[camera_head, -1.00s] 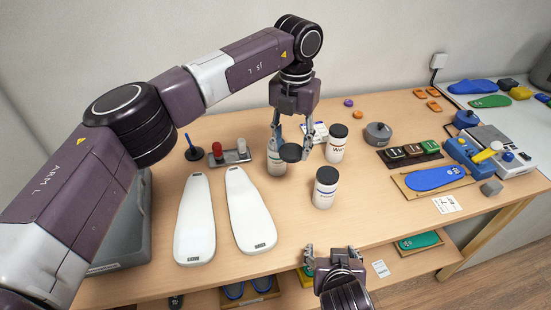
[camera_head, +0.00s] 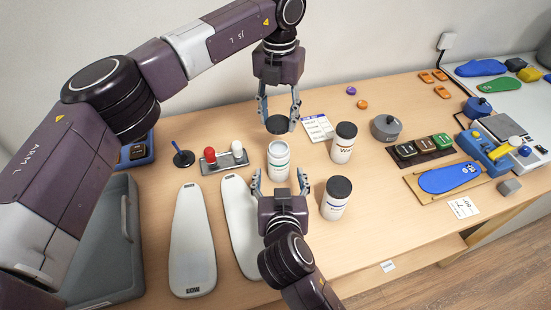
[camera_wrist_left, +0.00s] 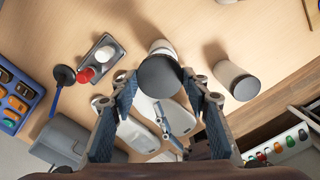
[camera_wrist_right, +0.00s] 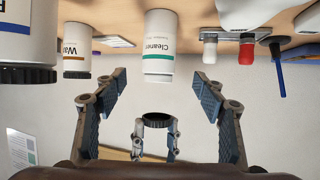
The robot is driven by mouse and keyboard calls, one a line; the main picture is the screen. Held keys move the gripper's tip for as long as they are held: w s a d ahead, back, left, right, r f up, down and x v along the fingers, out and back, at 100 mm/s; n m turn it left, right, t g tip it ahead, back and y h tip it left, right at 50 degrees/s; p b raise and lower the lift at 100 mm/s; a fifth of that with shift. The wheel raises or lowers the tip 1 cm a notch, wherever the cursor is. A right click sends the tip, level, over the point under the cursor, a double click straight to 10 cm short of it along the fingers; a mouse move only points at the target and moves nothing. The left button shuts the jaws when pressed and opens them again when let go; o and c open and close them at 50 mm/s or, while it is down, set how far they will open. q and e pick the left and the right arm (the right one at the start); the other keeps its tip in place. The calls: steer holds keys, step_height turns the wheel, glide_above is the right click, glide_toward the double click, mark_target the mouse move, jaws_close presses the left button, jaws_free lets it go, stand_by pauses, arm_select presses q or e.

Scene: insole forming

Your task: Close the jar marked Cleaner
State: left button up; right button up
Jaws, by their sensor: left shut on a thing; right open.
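The jar marked Cleaner (camera_head: 279,162) stands upright and open on the table; its label shows in the right wrist view (camera_wrist_right: 159,48). My left gripper (camera_head: 279,120) is shut on a dark round lid (camera_head: 278,125), held raised and apart from the jar, just behind it in the head view. In the left wrist view the lid (camera_wrist_left: 159,77) hides part of the jar. My right gripper (camera_head: 280,178) is open and empty, its fingers pointing at the jar from the front. The jar lies beyond the fingertips, not clearly between them.
Two lidded jars, one marked Wa… (camera_head: 343,143) and one with a blue label (camera_head: 335,198), stand to the right. White insole forms (camera_head: 193,240) lie at left. A stand with red and white knobs (camera_head: 222,160) is left of the jar. A grey pot (camera_head: 385,129) stands farther right.

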arm_select(q)
steer(key=shift+s+d+r, duration=0.25)
steer(key=shift+s+r, duration=0.05)
steer(key=shift+s, duration=0.2)
steer(key=shift+w+a+f, duration=0.1)
steer(key=shift+w+f, duration=0.05)
steer(key=shift+w, duration=0.05)
arm_select(e)
steer(key=x, duration=1.1)
steer(key=shift+w, duration=0.25)
steer(key=shift+f, duration=0.1)
jaws_close()
arm_select(q)
glide_above(279, 150)
steer(key=shift+f, duration=2.5)
steer(key=shift+f, duration=0.9)
steer(key=shift+f, duration=0.55)
